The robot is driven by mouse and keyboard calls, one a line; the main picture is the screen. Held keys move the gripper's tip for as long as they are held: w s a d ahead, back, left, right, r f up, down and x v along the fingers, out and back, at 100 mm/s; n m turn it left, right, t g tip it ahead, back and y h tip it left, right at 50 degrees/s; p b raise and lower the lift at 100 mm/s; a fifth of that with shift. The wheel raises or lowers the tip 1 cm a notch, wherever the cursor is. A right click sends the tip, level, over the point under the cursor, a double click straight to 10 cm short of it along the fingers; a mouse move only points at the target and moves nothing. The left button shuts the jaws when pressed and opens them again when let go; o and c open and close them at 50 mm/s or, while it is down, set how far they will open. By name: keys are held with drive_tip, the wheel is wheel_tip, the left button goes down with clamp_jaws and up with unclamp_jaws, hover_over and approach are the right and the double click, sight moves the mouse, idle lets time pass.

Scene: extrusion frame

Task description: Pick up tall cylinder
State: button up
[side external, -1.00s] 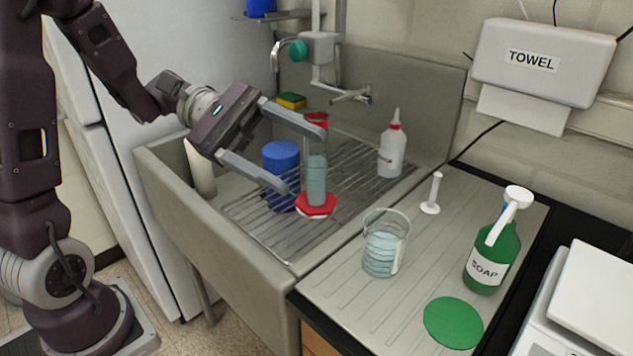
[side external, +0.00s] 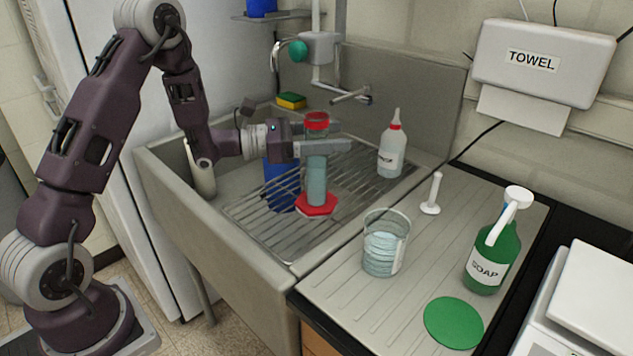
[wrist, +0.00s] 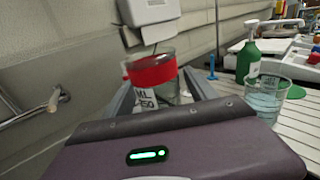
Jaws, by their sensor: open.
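The tall cylinder (side external: 316,182) is a clear graduated cylinder with bluish liquid, a red band near its top and a red hexagonal base. It stands upright on the metal rack in the sink. My gripper (side external: 338,146) is level, with its fingers at the upper part of the cylinder, just below the red band. In the wrist view the cylinder's top (wrist: 152,72) rises between the two open fingers (wrist: 160,94). The jaws are open, and the fingers partly hide the cylinder's upper part in the side view. Contact with the glass cannot be told.
A blue container (side external: 281,188) stands close behind the cylinder, left of it. A white squeeze bottle (side external: 392,152) is to the right on the rack. A beaker (side external: 384,245), a small white stand (side external: 432,200) and a green soap bottle (side external: 487,255) are on the drainboard.

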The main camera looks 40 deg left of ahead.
clamp_jaws()
drive_tip(key=shift+r, duration=0.1)
idle(0.3)
